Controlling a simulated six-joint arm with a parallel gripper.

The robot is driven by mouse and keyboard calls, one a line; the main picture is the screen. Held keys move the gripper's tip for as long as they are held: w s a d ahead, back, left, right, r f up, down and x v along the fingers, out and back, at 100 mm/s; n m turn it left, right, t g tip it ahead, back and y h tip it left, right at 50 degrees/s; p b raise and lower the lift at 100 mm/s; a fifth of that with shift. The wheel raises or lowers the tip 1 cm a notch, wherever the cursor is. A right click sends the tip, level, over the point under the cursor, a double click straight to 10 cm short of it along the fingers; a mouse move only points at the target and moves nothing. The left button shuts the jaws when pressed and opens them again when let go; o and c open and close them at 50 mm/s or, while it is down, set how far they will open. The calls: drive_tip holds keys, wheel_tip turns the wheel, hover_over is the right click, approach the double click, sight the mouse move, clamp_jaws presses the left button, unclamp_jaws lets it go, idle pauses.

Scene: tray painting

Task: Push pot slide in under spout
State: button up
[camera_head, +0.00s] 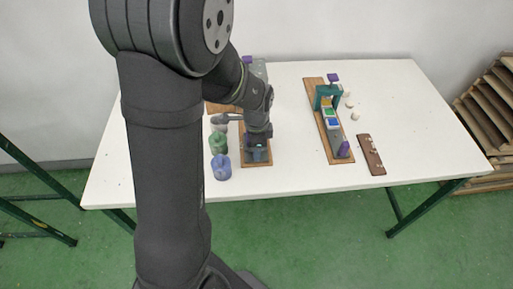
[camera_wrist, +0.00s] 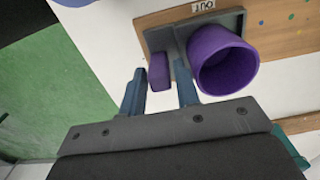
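In the wrist view a purple pot (camera_wrist: 222,60) sits on a grey slide (camera_wrist: 158,38), which lies on a wooden board (camera_wrist: 280,25). A purple block-like handle (camera_wrist: 159,72) is on the slide beside the pot. My gripper (camera_wrist: 160,72) is open, with one finger on each side of the handle; I cannot tell whether they touch it. In the head view my gripper (camera_head: 257,150) is over the front end of the left wooden board (camera_head: 257,162) and hides the pot. I cannot make out the spout; my arm covers the back of that board.
Green (camera_head: 218,142) and blue (camera_head: 221,167) bottle-like containers stand just left of the board. To the right are another board (camera_head: 318,118) with a green arch (camera_head: 326,92) and a dark brown strip (camera_head: 371,155). The white table (camera_head: 410,110) is clear farther right.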

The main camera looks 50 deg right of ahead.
drive_tip(key=shift+f, duration=0.2)
clamp_jaws()
drive_tip(key=w+d, duration=0.6)
drive_tip(key=d, duration=0.1)
drive_tip(key=shift+w, duration=0.4)
unclamp_jaws()
drive_tip(key=shift+a, duration=0.1)
wheel_tip(320, 180, up, 18)
drive_tip(key=shift+f, duration=0.25)
